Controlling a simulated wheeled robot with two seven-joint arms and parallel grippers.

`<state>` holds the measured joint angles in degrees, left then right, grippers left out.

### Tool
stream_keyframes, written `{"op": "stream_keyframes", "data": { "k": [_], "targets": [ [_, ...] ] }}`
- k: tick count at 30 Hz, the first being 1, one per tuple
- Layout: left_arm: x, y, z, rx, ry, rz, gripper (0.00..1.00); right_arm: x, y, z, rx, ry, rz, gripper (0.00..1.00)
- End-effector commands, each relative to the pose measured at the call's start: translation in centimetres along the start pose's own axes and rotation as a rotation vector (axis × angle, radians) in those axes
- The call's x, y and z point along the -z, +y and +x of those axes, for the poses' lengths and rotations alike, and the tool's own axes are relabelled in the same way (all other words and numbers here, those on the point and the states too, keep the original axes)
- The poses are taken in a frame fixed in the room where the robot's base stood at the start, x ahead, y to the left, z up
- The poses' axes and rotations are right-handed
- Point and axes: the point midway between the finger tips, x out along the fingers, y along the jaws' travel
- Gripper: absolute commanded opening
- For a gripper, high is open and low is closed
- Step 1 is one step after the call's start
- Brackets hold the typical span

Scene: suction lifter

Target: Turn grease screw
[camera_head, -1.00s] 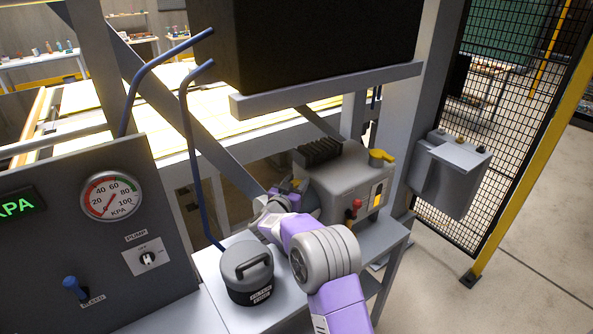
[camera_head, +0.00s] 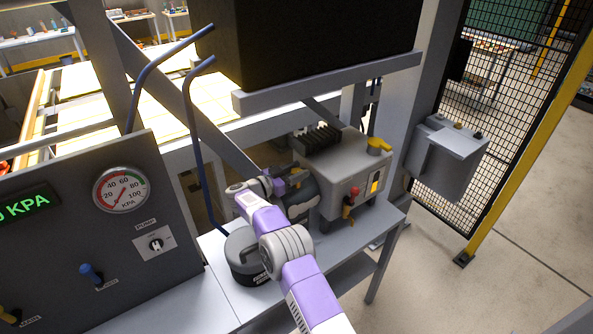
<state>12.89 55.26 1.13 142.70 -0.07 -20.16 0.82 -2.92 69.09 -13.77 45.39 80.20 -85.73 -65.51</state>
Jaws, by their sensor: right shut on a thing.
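The grey pump unit (camera_head: 338,186) stands on the bench behind my right arm, with black fins on top. My right gripper (camera_head: 279,181) is at the left end of the pump, beside its dark rounded motor housing (camera_head: 299,194). It is shut on a small part there, which I take for the grease screw. The fingers and the arm hide most of this part, so its angle cannot be told. A small yellowish bit shows by the fingertips. My left gripper is not in view.
A black lidded filter pot (camera_head: 243,262) stands on the bench, partly behind my right forearm. A yellow cap (camera_head: 378,145) and a red knob (camera_head: 355,191) stick out from the pump. A blue bent handle (camera_head: 193,130) rises at left. The control panel (camera_head: 70,235) stands at far left.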

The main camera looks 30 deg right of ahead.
Motion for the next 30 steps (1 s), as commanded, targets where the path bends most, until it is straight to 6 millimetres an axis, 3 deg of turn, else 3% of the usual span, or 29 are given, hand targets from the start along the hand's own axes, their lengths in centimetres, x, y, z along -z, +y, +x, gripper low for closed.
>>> {"op": "stream_keyframes", "data": {
  "k": [19, 20, 21, 24, 30],
  "targets": [
    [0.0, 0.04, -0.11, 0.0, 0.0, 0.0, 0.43, 0.09, 0.05, 0.09, -0.028, 0.002, 0.0, 0.15],
    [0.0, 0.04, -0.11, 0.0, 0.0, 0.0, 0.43, 0.09, 0.05, 0.1, -0.028, 0.002, 0.0, 0.48],
    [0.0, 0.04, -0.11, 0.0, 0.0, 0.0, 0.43, 0.09, 0.05, 0.1, -0.028, 0.002, 0.0, 0.54],
    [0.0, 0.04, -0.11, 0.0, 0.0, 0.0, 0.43, 0.07, 0.04, 0.08, -0.027, 0.002, 0.0, 0.66],
    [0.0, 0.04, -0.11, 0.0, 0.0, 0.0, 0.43, 0.05, 0.02, 0.05, -0.026, 0.001, 0.0, 0.66]
  ]
}}
